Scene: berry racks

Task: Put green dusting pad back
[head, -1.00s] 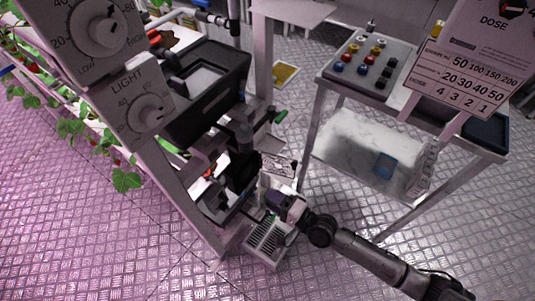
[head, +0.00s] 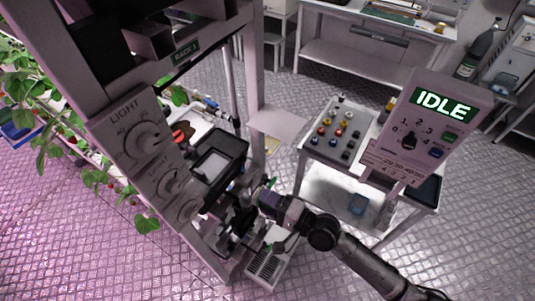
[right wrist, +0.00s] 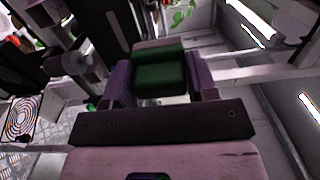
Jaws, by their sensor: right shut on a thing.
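The green dusting pad (right wrist: 160,76) is a dark green block in the middle of the right wrist view. My right gripper (right wrist: 158,84) is shut on it, with a purple finger on each side. In the head view my right gripper (head: 265,197) is beside the dark equipment at the rack's lower part, above a white slotted box. A small green bit shows at its tip there, too small to tell whether it is the pad. My left gripper cannot be made out.
The white slotted box (head: 266,264) is on the floor below the gripper. A black tray (head: 218,165) and dial panels (head: 140,135) are on the rack at left. A button-topped cart (head: 337,131) and an IDLE display (head: 445,106) stand right. Open floor lies in front.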

